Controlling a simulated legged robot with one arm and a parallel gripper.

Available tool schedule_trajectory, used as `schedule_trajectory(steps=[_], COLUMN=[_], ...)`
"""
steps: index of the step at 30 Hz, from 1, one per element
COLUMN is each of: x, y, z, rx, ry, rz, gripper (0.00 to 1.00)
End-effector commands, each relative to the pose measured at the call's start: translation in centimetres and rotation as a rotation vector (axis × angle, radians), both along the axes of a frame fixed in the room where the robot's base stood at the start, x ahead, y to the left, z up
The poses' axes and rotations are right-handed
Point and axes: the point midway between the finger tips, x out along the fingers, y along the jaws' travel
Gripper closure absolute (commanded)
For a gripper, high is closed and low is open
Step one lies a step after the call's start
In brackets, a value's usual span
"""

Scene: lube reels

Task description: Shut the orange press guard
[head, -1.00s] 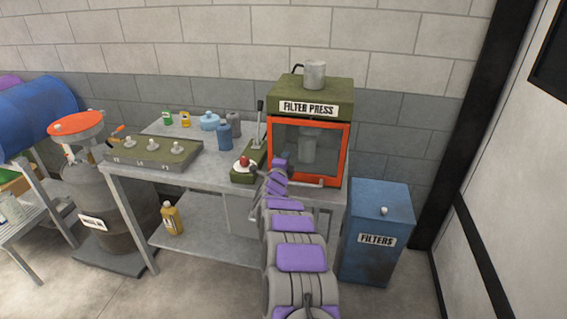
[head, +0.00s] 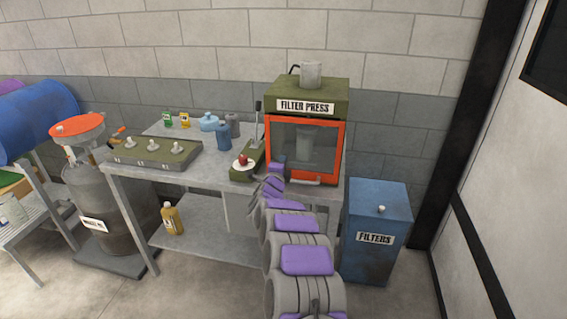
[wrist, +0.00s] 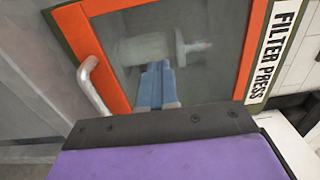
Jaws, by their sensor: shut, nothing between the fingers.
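The orange press guard (head: 341,150) is an orange frame around a clear pane, with a pale bar handle (head: 306,180) along its lower edge. It covers the front of the green filter press (head: 325,93) and looks flush or nearly flush with it. In the wrist view the guard (wrist: 105,70) sits within the green housing edge, with its handle (wrist: 92,85) at left. My gripper (head: 281,160) is at the pane's lower left in the head view. Its blue fingers (wrist: 158,68) are together and empty, against or close to the pane. Exact contact cannot be told.
A lever (head: 257,125) and a red button (head: 242,160) stand just left of the press on the grey bench (head: 125,172). A blue filters bin (head: 377,215) stands to the right. Several bottles and a valve panel (head: 150,153) occupy the bench's left part.

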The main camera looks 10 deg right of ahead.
Motion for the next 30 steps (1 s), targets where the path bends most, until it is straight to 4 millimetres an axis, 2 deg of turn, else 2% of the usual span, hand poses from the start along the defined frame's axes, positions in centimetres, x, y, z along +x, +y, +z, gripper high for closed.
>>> schedule_trajectory(steps=[21, 30], x=[-7.8, -8.9], y=[3.0, 3.9], z=[-0.1, 0.4], rx=[0.000, 0.000], ry=[0.006, 0.028], rz=[0.008, 0.035], gripper=[1.00, 1.00])
